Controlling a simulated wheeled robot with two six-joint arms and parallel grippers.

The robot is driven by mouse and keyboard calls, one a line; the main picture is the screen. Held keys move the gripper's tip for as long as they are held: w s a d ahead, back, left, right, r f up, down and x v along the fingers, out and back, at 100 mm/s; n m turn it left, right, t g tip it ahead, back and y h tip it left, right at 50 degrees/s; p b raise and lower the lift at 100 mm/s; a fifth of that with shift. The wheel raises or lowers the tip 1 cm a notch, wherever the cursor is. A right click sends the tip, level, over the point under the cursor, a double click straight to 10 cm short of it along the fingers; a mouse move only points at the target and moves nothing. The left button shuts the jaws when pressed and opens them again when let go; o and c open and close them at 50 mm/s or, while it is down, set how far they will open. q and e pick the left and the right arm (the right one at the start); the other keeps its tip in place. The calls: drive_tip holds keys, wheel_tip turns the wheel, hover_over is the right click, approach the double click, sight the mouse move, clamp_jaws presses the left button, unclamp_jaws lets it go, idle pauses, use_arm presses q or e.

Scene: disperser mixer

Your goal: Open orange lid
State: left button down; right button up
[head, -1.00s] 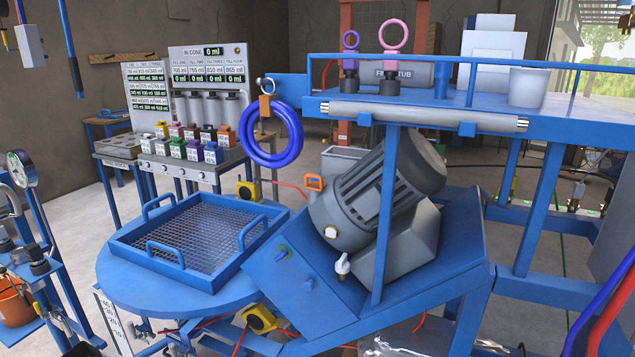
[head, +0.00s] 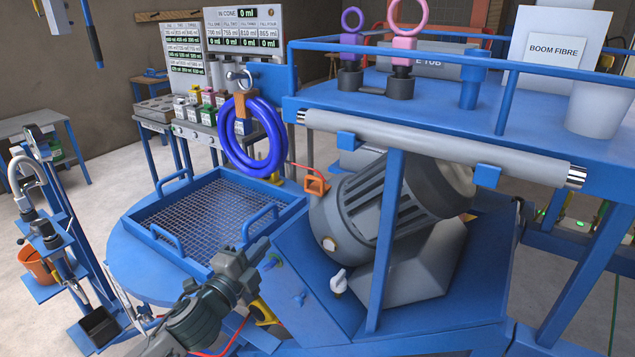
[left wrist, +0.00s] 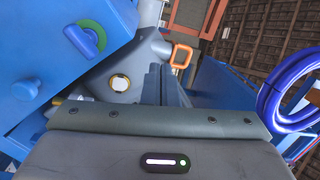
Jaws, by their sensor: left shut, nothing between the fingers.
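The orange lid handle (head: 316,185) sits at the upper left edge of the tilted grey mixer drum (head: 330,225), and the lid looks shut. In the left wrist view the orange handle (left wrist: 181,55) is a square loop just beyond the fingertips. My left gripper (head: 262,246) comes in from below, in front of the blue mixer housing, lower and left of the handle and apart from it. Its fingers (left wrist: 160,84) are closed together with nothing between them. My right gripper is not in view.
A blue hose coil (head: 252,138) hangs above and left of the handle. A blue mesh tray (head: 165,247) stands left. A blue post (head: 389,240) and the raised shelf (head: 440,125) with its roller crowd the right.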

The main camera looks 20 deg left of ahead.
use_arm(q)
drive_tip(key=r+m, duration=0.1)
drive_tip(key=d+r+m+h, duration=0.1)
drive_tip(key=r, duration=0.1)
drive_tip(key=r+m+t+h, duration=0.1)
drive_tip(key=r, duration=0.1)
drive_tip(key=shift+w+d+m, duration=0.2)
drive_tip(key=shift+d+m, duration=0.1)
drive_tip(key=shift+d, duration=0.1)
drive_tip(key=shift+r, duration=0.1)
drive_tip(key=p, duration=0.5)
approach(313, 179)
drive_tip(key=a+f+x, duration=0.1)
drive_tip(key=x, duration=0.5)
drive_tip(key=shift+w+d+r, duration=0.4)
drive_tip(key=shift+w+d, duration=0.05)
drive_tip(key=shift+d, duration=0.15)
drive_tip(key=shift+r, duration=0.1)
drive_tip(key=shift+r+p, duration=0.2)
drive_tip(key=shift+p, duration=0.3)
